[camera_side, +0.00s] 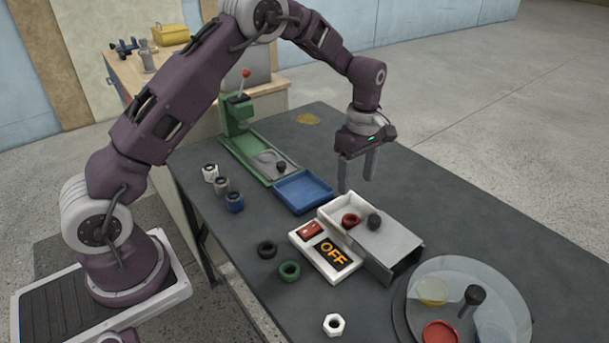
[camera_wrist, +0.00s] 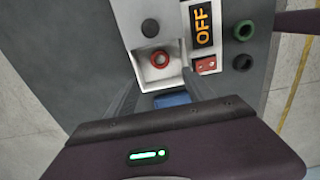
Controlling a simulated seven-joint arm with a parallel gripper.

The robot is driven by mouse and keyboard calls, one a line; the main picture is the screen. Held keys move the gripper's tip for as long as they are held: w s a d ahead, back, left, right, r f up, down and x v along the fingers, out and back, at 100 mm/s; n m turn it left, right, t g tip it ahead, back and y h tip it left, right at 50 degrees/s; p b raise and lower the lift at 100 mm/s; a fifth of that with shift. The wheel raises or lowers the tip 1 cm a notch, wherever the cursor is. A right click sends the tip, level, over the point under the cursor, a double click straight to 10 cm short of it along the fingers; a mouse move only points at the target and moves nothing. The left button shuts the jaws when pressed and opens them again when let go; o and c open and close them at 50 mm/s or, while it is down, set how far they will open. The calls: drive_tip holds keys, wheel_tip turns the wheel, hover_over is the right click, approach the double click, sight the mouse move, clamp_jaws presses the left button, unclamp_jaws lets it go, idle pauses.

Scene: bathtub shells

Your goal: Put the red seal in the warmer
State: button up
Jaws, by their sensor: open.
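The red seal (camera_side: 351,220) is a small ring lying in the white open drawer (camera_side: 330,211) of the warmer (camera_side: 385,245). The seal also shows in the wrist view (camera_wrist: 159,58), inside the drawer's walls. The warmer is a pale box with a dark round knob (camera_side: 374,221) on top. Its white panel reads OFF (camera_side: 333,254) and carries a red switch (camera_side: 310,230). My gripper (camera_side: 356,185) is open and empty, pointing down above the table beyond the drawer's far end. In the wrist view its fingers (camera_wrist: 158,82) show below the seal, apart from it.
A blue tray (camera_side: 303,192) and a green press (camera_side: 240,115) stand left of my gripper. Black (camera_side: 267,249) and green (camera_side: 289,270) rings lie near the panel. A white nut (camera_side: 334,324) and a glass turntable (camera_side: 465,285) are in front. The table right of my gripper is clear.

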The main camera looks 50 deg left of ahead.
drive_tip(key=s+d+r+m+t, duration=0.1)
drive_tip(key=s+r+m, duration=0.3)
drive_tip(key=s+r, duration=0.4)
drive_tip(key=s+d+r+m+t, duration=0.15)
drive_tip(key=s+r+m, duration=0.3)
drive_tip(key=r, duration=0.55)
drive_tip(key=s+r+m+t, duration=0.1)
drive_tip(key=s+m+t, duration=0.2)
drive_tip(key=s+m, duration=0.6)
drive_tip(key=s, duration=1.1)
drive_tip(key=shift+s+a, duration=0.2)
drive_tip(key=shift+s, duration=0.2)
drive_tip(key=shift+r+m, duration=0.1)
drive_tip(key=shift+m, duration=0.15)
drive_tip(key=shift+c, duration=0.2)
